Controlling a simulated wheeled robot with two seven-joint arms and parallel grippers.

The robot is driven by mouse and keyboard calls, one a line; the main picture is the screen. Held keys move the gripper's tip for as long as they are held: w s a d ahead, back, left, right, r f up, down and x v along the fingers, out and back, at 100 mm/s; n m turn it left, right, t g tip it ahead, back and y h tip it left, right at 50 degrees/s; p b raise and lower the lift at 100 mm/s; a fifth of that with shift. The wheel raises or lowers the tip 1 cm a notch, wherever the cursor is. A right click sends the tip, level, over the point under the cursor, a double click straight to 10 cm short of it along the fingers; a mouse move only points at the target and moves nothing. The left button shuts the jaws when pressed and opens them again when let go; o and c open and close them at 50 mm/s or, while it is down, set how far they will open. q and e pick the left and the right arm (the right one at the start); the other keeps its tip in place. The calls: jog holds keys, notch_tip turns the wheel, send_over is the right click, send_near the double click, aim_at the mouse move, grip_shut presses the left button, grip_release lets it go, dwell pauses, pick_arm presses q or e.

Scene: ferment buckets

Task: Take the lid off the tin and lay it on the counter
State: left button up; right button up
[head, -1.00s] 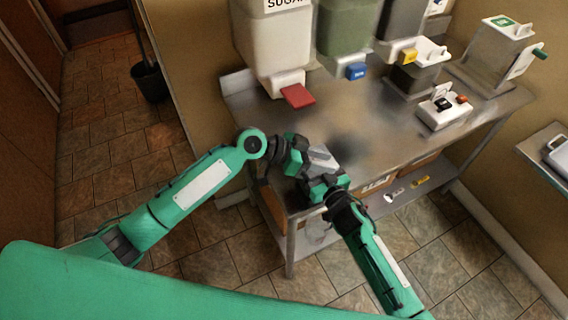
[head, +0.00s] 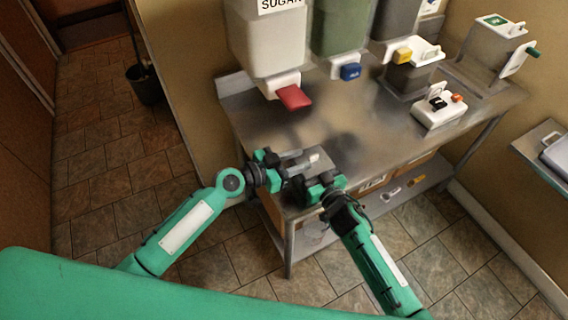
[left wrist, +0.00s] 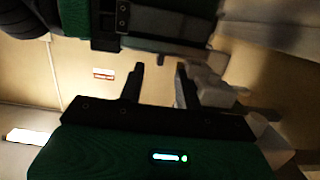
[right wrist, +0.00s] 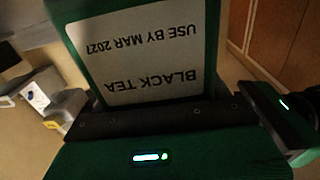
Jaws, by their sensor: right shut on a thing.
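The steel counter (head: 360,125) has free room behind the grippers. Dispensers line its back, including a SUGAR one (head: 265,40) with a red lever (head: 294,97). A white device (head: 438,111) stands at the right. Boxes sit on the lower shelf.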

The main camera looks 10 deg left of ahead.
aim_at(314, 155)
pick_arm(q)
jog(key=x, duration=0.7)
jog(key=shift+d, duration=0.1)
jog(key=shift+c, duration=0.3)
grip_shut()
jog(key=shift+r, duration=0.1)
jog(key=shift+r, duration=1)
jog(key=shift+r, duration=2.05)
pick_arm(e)
jog(key=o, duration=1.4)
